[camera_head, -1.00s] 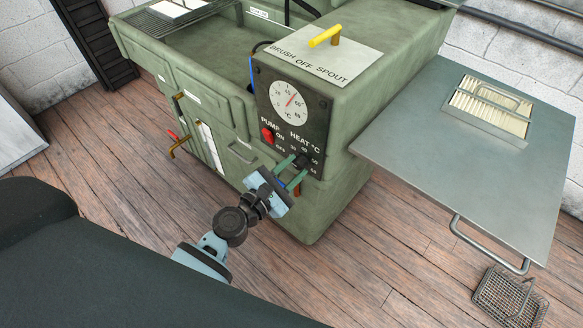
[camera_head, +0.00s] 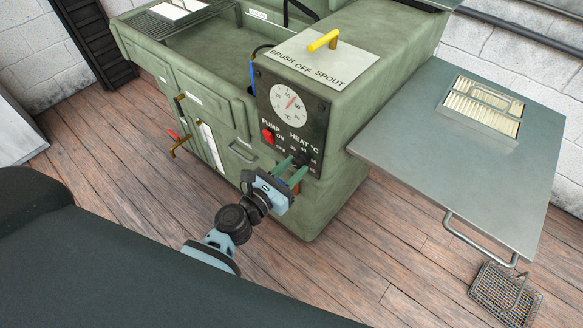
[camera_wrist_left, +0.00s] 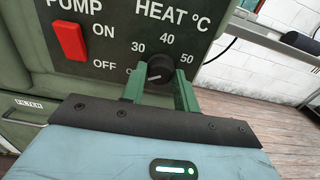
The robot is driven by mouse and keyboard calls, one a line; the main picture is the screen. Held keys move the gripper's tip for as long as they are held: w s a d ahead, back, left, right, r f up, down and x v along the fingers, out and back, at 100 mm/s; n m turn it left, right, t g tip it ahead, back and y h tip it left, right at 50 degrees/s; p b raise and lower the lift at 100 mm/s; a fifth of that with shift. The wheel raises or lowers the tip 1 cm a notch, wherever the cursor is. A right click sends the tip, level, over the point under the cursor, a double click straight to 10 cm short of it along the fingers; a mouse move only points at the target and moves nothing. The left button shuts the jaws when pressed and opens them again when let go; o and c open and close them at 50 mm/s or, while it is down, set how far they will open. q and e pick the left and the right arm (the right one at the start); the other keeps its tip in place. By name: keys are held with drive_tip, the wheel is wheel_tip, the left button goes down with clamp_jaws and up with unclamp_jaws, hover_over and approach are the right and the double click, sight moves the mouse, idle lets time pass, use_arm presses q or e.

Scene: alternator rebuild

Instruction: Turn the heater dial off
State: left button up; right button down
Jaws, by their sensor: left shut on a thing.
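The heater dial is a black round knob (camera_wrist_left: 160,72) under the white HEAT °C lettering in the left wrist view. Numbers 30, 40 and 50 show around it, and a white mark on it points to the lower left. Lettering at its lower left is partly hidden. My left gripper (camera_wrist_left: 160,88) has its two green fingers on either side of the dial and is shut on it. In the head view the left gripper (camera_head: 296,166) meets the lower part of the black control panel (camera_head: 310,120), and the dial is mostly hidden there. My right gripper is not in view.
A red pump switch (camera_wrist_left: 71,40) sits left of the dial, beside ON and OFF. A temperature gauge (camera_head: 290,104) is above. The panel is on a green washer cabinet (camera_head: 345,200). A grey side table (camera_head: 450,165) juts out right; a wire basket (camera_head: 500,297) lies on the floor.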

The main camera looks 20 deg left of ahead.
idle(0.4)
use_arm(q)
drive_tip(key=o, duration=1)
drive_tip(key=shift+s, duration=0.1)
drive_tip(key=v, duration=0.7)
drive_tip(key=shift+s+a+b, duration=0.15)
drive_tip(key=shift+s+b, duration=0.1)
drive_tip(key=shift+b, duration=0.15)
